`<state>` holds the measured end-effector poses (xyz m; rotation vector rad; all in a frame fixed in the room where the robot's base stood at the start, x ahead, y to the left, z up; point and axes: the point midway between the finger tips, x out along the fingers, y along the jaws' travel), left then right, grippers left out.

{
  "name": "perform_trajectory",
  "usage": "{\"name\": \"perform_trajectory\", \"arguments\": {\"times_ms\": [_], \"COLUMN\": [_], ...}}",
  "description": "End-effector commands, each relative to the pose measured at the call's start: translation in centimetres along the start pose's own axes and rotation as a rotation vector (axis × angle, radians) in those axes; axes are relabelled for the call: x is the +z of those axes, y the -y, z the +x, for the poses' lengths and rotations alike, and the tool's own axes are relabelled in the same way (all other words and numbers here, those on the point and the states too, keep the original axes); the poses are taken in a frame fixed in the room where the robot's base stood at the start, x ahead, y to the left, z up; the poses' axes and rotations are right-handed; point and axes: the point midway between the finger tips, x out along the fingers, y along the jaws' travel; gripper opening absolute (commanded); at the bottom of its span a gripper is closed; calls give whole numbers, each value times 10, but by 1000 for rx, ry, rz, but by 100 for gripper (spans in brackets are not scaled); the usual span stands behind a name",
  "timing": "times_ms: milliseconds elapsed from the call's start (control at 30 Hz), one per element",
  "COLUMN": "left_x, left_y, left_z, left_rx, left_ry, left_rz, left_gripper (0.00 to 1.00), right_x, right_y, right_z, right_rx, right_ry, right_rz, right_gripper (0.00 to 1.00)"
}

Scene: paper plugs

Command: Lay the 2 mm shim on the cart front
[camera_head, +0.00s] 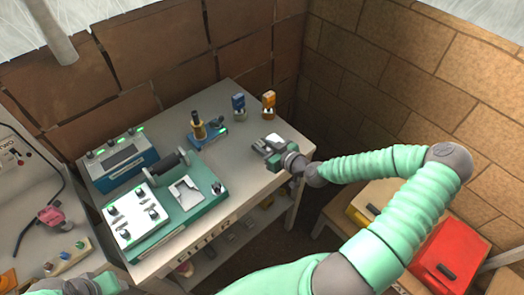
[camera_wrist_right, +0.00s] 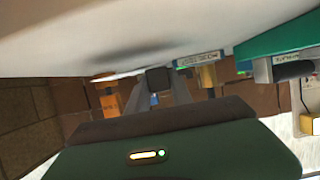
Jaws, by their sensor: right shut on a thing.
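My right gripper (camera_head: 270,144) is over the right part of the grey workbench top (camera_head: 235,160). In the right wrist view its two grey fingers (camera_wrist_right: 160,97) are shut on a small dark thing (camera_wrist_right: 158,78), close to the pale bench surface. I cannot tell whether this is the 2 mm shim, as it is small and partly hidden by the fingers. I cannot pick out the cart front with certainty. Part of my left arm (camera_head: 82,286) shows at the bottom left edge; its jaws cannot be made out.
A teal fixture (camera_head: 190,205) with a white block stands at the front left of the bench, before a blue-grey box (camera_head: 122,160). A blue-based stand (camera_head: 210,134), a blue post (camera_head: 239,106) and an orange post (camera_head: 268,103) stand behind. Red (camera_head: 447,258) and yellow boxes are lower right.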

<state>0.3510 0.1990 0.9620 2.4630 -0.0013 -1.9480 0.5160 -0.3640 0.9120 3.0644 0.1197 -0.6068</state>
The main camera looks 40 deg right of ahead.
Motion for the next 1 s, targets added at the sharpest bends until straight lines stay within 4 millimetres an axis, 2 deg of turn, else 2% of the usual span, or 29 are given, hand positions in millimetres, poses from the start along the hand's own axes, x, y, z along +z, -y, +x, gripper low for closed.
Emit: {"name": "perform_trajectory", "arguments": {"times_ms": [100, 300, 333, 500, 833, 933, 1000], "left_x": [0, 0, 0, 0, 0, 1, 1], "left_y": [0, 0, 0, 0, 0, 0, 0], "left_z": [1, 1, 1, 1, 1, 2, 2], "left_rx": [0, 0, 0, 0, 0, 0, 0], "left_ry": [1, 1, 1, 1, 1, 1, 1], "left_rz": [0, 0, 0, 0, 0, 0, 0], "left_gripper": [36, 36, 36, 36, 36, 36, 36], "right_x": [18, 20, 20, 20, 20, 20, 21], "right_y": [1, 1, 2, 2, 0, -1, 0], "right_z": [8, 9, 9, 8, 4, -12, -29], "right_rx": [-1, -1, -1, 0, 1, 2, 3], "right_ry": [0, 1, 1, 1, 1, 1, 2], "right_rz": [2, -2, -2, -3, -2, -3, -3], "right_gripper": [0, 0, 29, 48, 48, 48, 48]}}
